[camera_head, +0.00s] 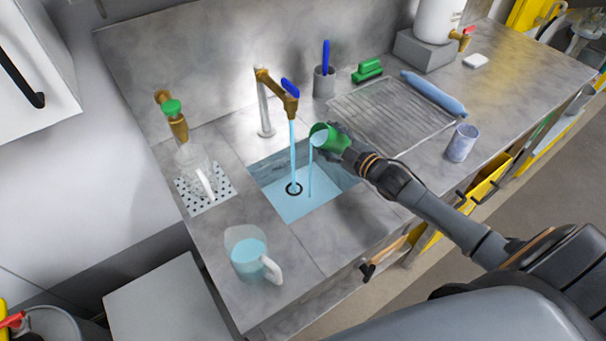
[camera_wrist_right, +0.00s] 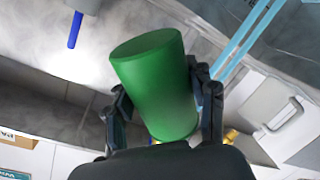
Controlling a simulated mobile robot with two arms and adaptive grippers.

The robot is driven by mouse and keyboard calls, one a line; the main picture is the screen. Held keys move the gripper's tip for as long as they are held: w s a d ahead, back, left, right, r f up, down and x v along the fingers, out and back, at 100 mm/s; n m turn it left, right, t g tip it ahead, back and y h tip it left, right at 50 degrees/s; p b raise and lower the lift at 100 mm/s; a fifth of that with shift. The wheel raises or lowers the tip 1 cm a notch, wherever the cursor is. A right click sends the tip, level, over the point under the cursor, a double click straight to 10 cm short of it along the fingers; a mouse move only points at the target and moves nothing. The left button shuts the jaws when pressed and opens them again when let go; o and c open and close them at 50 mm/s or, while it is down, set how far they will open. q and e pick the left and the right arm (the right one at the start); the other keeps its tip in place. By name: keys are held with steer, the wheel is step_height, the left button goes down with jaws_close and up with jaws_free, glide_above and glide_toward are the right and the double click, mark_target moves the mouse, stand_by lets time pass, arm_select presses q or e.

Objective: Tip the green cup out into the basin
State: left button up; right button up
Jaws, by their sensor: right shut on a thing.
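The green cup (camera_head: 329,139) is held tilted over the right part of the basin (camera_head: 309,207), and a thin blue stream falls from its mouth into the basin. My right gripper (camera_head: 342,143) is shut on the cup. In the right wrist view, the green cup (camera_wrist_right: 155,85) sits between the two fingers of the right gripper (camera_wrist_right: 163,98). The basin has blue water over its floor and a dark drain ring. My left gripper is not in view.
A brass tap (camera_head: 278,91) runs water into the basin, left of the cup. A clear jug (camera_head: 249,254) with blue liquid stands at the counter's front left. A ribbed drainboard (camera_head: 390,115), a speckled cup (camera_head: 462,143) and a blue roll (camera_head: 433,93) lie to the right.

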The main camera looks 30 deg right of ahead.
mark_target(335, 152)
steer(key=shift+f+n+h+b, duration=0.3)
steer(key=shift+f+n+b, duration=0.25)
steer(key=shift+n+b, duration=0.55)
stand_by(2.1)
steer(key=shift+f+n+b, duration=0.9)
steer(key=shift+f+b, duration=0.15)
steer(key=shift+f, duration=0.05)
stand_by(0.8)
steer(key=shift+a+f+n+h, duration=0.25)
steer(key=shift+a+n+h, duration=0.25)
steer(key=shift+a+n, duration=0.2)
stand_by(1.0)
steer(key=shift+a+f+n, duration=0.1)
steer(key=shift+f+n, duration=0.15)
steer(key=shift+n, duration=0.25)
stand_by(0.6)
